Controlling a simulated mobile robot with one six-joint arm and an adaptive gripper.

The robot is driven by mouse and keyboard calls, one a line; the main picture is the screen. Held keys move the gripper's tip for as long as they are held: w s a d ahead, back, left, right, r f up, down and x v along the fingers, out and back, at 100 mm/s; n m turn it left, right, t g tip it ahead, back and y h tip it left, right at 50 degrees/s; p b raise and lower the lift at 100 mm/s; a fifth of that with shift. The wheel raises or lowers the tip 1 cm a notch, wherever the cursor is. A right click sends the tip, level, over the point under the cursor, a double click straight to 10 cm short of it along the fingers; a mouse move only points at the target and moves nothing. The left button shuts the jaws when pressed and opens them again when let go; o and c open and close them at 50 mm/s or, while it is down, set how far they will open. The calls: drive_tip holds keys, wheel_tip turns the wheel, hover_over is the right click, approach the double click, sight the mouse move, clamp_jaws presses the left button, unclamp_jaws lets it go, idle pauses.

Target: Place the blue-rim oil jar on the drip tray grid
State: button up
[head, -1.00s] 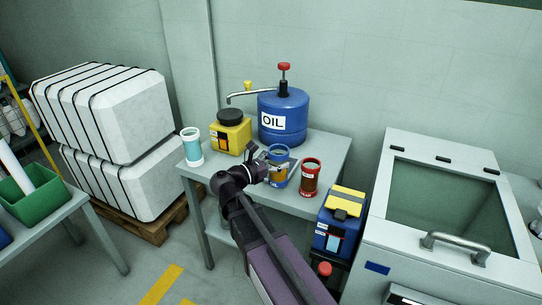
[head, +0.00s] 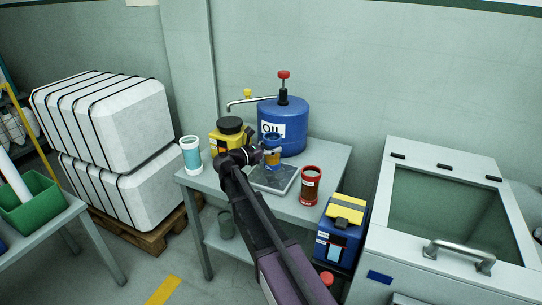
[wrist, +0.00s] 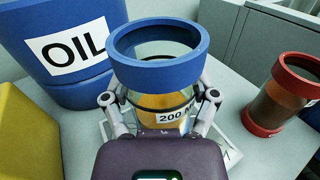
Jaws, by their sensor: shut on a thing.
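The blue-rim oil jar (head: 272,141), clear with amber oil inside, is held upright by my gripper (head: 262,156). In the wrist view my gripper (wrist: 160,108) is shut around the body of the jar (wrist: 160,84), below its wide blue rim. The drip tray (head: 273,181) is a grey square plate on the table, in front of the blue OIL drum. In the head view the jar shows over the tray's back part; I cannot tell whether its base touches the grid. In the wrist view the jar hides most of the tray (wrist: 235,139).
A red-rim jar (head: 310,186) stands right of the tray. The blue OIL drum (head: 290,122) with its pump is close behind, a yellow can (head: 225,142) to the left. A cyan-banded jar (head: 191,156) stands at the table's left edge.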

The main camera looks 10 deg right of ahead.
drive_tip(key=shift+w, duration=0.1)
idle(0.3)
drive_tip(key=shift+f+b, duration=1.75)
drive_tip(key=shift+f, duration=0.05)
drive_tip(key=shift+f, duration=0.15)
drive_tip(key=o, duration=1.1)
drive_tip(key=shift+o, duration=0.2)
drive_tip(key=shift+a+r, duration=0.1)
drive_tip(key=shift+r, duration=0.15)
drive_tip(key=v, duration=1.1)
drive_tip(key=shift+a, duration=0.4)
